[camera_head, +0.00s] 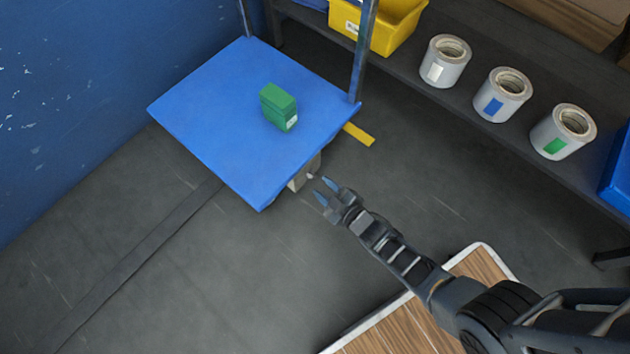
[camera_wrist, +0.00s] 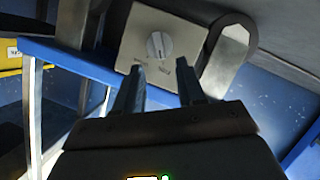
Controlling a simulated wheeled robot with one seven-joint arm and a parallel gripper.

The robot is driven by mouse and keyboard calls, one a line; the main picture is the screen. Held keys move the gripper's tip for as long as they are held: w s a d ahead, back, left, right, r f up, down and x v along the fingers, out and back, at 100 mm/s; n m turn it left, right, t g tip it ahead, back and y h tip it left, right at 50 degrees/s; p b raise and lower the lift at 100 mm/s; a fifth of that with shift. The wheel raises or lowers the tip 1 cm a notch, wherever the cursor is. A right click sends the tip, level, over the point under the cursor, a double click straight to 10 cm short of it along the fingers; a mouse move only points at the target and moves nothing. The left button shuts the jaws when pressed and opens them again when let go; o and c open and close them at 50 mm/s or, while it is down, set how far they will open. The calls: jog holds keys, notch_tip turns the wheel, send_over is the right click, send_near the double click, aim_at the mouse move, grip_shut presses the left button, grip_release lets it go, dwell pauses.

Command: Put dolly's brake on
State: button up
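The dolly (camera_head: 225,105) has a flat blue deck and stands by the blue wall, with a green box (camera_head: 277,106) on top. A beige brake box (camera_head: 303,178) shows partly under the deck's right edge. In the wrist view, the box's face (camera_wrist: 145,25) carries a round grey knob (camera_wrist: 156,46) with a raised, nearly upright grip. Small marks below the knob are too blurred to read. My gripper (camera_head: 325,190) is just outside that edge. In the wrist view, its two fingers (camera_wrist: 160,68) are apart and empty, pointing at the box just below the knob, seemingly not touching it.
A yellow strip (camera_head: 358,134) lies on the floor beside the dolly. The floor (camera_head: 200,270) in front of the dolly is clear.

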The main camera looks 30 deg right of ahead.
aim_at(313, 178)
jog(key=shift+b+x, duration=0.85)
jog(key=shift+x, duration=1.4)
jog(key=shift+f, duration=0.1)
grip_shut()
